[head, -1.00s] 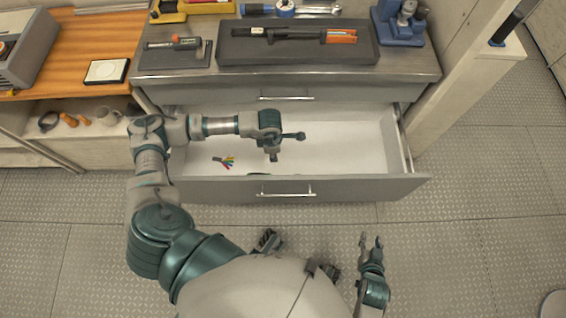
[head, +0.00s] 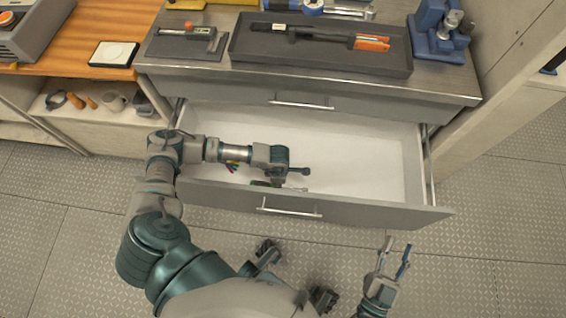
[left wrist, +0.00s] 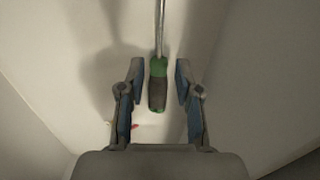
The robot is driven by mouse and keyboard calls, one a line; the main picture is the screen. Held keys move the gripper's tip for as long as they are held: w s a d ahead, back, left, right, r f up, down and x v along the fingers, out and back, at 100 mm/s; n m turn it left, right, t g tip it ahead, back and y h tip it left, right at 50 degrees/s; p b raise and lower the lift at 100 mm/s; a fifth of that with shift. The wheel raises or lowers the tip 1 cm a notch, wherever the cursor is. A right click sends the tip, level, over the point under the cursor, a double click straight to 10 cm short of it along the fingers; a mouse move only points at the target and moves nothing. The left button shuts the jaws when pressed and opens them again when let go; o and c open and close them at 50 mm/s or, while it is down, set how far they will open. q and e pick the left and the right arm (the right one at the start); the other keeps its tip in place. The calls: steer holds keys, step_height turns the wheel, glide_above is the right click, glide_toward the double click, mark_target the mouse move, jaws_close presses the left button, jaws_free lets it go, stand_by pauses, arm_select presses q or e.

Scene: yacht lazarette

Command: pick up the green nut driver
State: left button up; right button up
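The green nut driver (left wrist: 158,82) lies on the white drawer floor in the left wrist view, its green and dark handle between my left gripper's fingers and its metal shaft pointing away. My left gripper (left wrist: 159,84) is open around the handle, with a gap on each side. In the head view, my left gripper (head: 292,178) is down inside the open drawer (head: 370,160), near its front wall, and mostly hides the driver. My right gripper (head: 397,252) is open and empty in front of the drawer, over the floor.
Small coloured items (head: 232,166) lie in the drawer, left of my left gripper. The drawer's front wall (head: 350,208) stands close to that gripper. The drawer's right half is clear. A black tray (head: 320,62) and a blue vise (head: 440,30) stand on the worktop above.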

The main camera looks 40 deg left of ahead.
arm_select(q)
steer(key=shift+a+f+b, duration=0.15)
steer(key=shift+f+b, duration=0.15)
steer(key=shift+f, duration=0.35)
step_height(320, 180, down, 4)
steer(key=shift+r+b, duration=0.1)
steer(key=shift+b, duration=0.8)
steer(key=c, duration=0.5)
jaws_close()
arm_select(e)
steer(key=s+r+t, duration=0.2)
steer(key=r+t, duration=0.1)
steer(key=s+r+t, duration=0.1)
steer(key=shift+d+r+m+t, duration=0.25)
steer(key=shift+m+t, duration=0.05)
steer(key=shift+m, duration=0.1)
